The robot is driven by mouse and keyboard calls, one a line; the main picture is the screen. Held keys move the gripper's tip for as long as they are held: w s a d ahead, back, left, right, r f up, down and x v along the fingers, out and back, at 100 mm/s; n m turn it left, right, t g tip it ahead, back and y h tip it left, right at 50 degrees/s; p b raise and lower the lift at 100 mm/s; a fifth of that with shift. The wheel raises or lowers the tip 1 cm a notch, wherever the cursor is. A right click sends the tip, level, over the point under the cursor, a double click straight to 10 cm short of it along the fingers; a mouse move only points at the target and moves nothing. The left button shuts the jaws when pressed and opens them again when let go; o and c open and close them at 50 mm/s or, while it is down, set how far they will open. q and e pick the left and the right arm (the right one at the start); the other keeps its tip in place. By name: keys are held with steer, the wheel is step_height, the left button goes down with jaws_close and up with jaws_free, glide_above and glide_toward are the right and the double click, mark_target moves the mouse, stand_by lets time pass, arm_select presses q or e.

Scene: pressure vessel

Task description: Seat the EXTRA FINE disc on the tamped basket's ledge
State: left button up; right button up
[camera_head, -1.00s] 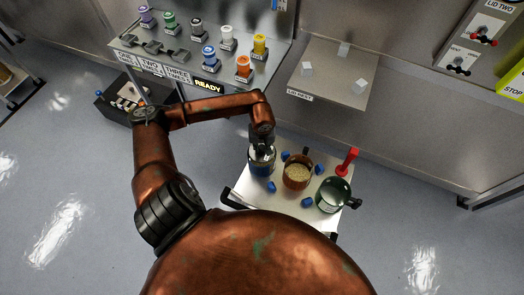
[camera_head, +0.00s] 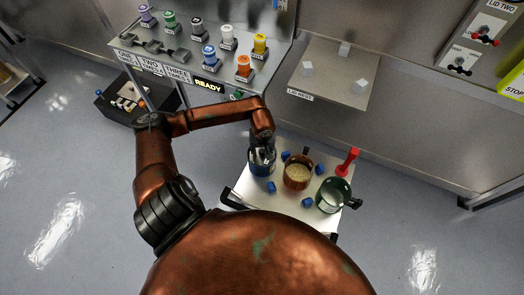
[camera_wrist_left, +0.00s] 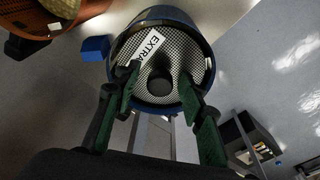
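The EXTRA FINE disc (camera_wrist_left: 185,58) is a round mesh plate with a white label, of which "EXTRA" is readable, and a dark central knob (camera_wrist_left: 160,81). It lies inside the rim of a blue round holder (camera_head: 262,169) on the small white table. My left gripper (camera_wrist_left: 160,92) is over it in the left wrist view, its green-padded fingers apart on either side of the knob with gaps showing. In the head view the left gripper (camera_head: 262,152) points down into the holder. The copper basket (camera_head: 298,182) with tan, flat grounds stands just right of it. My right gripper is not in view.
Several blue blocks (camera_head: 307,202) lie around the basket on the table (camera_head: 285,206). A green-rimmed pot (camera_head: 334,196) and a red-handled tool (camera_head: 347,161) stand to the right. Behind are a shelf of coloured canisters (camera_head: 209,58) and a LID NEST plate (camera_head: 325,82).

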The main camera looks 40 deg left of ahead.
mark_target(262, 158)
arm_select(q)
steer(key=shift+r, duration=0.1)
step_height(262, 158, up, 12)
steer(key=s+d, duration=0.1)
steer(key=shift+s+p, duration=0.15)
steer(key=shift+p, duration=0.3)
steer(key=shift+d, duration=0.15)
